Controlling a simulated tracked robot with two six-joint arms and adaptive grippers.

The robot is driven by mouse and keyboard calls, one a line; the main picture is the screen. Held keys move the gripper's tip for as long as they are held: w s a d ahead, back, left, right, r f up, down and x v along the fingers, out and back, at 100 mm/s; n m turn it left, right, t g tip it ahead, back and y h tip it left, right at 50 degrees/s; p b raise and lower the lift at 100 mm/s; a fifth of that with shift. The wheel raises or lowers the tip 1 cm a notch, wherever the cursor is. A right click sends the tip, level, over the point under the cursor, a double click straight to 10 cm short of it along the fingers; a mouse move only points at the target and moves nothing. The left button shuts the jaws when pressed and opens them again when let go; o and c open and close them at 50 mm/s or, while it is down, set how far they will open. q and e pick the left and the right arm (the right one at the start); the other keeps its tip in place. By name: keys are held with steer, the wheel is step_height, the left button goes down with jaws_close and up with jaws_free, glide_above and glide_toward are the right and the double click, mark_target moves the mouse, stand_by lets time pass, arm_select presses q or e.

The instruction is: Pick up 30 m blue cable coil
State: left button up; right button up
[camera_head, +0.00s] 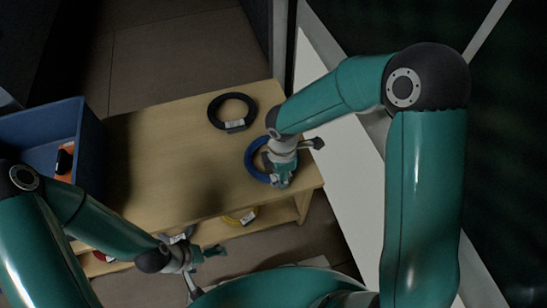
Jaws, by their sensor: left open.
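The blue cable coil (255,153) lies on the right end of the wooden table top. Its right part is hidden behind my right gripper (285,180). My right gripper is over the coil's right side, close to it. I cannot tell whether its fingers touch the coil or how far apart they are. My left gripper (209,268) is open and empty, low in front of the table's front edge, away from the blue coil.
A black coil (232,112) with a white label lies behind the blue one. A yellow coil (240,217) and a red item (103,256) show on the lower shelf. A blue crate (88,150) holding an orange item (65,158) stands at left. The table's middle (165,155) is clear.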

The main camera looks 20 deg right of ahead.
jaws_close()
steer(key=shift+r, duration=0.1)
